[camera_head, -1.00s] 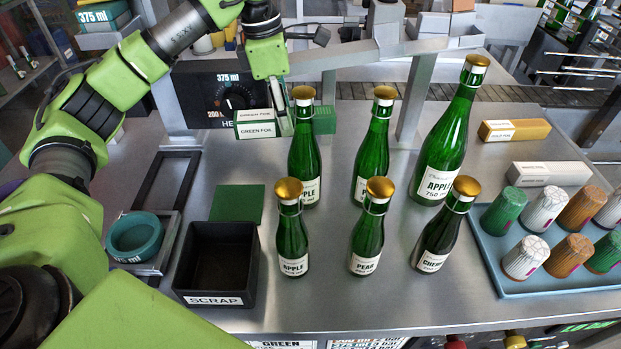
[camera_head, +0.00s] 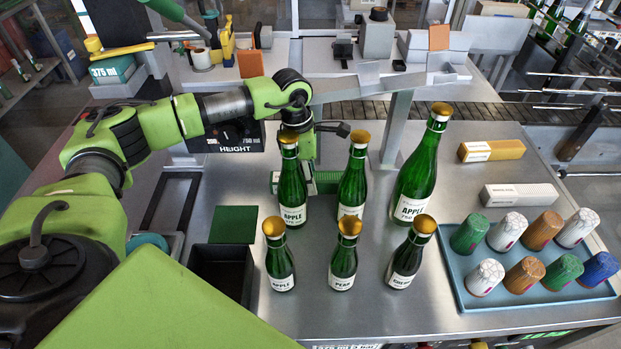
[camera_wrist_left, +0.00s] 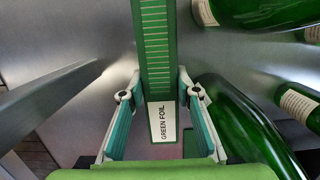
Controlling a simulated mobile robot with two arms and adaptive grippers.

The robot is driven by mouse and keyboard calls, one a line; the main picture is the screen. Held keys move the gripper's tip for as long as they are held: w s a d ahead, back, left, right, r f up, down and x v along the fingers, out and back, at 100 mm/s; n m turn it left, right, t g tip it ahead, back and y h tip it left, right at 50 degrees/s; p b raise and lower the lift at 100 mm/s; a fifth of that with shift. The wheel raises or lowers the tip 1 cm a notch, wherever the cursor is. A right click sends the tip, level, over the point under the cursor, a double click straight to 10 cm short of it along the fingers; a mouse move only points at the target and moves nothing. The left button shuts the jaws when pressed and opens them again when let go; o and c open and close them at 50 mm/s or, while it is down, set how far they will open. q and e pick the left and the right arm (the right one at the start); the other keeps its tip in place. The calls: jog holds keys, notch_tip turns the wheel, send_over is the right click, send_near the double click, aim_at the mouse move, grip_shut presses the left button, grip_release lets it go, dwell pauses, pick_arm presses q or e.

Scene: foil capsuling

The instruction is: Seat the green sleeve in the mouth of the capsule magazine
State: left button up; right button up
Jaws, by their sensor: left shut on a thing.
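My left gripper (camera_head: 307,168) is behind the back-left apple bottle, low near the bench. In the left wrist view its two fingers (camera_wrist_left: 159,88) lie on either side of the green sleeve, shut on it. The sleeve has a white GREEN FOIL label (camera_wrist_left: 168,122) at its near end and a ridged green length (camera_wrist_left: 154,45) running away from the palm. In the head view only part of the sleeve (camera_head: 327,181) shows between two bottles. I cannot make out the magazine mouth or whether the sleeve touches it. My right gripper is not in view.
Several green bottles with gold tops, such as the back-left apple bottle (camera_head: 292,190), stand close by. A grey post (camera_head: 396,125) rises behind them. A black bin (camera_head: 203,262) is left, and a blue tray (camera_head: 455,262) of coloured capsules is right.

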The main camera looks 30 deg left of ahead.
pick_arm(q)
jog(key=shift+f, duration=0.95)
jog(key=shift+f, duration=0.15)
jog(key=o, duration=1.1)
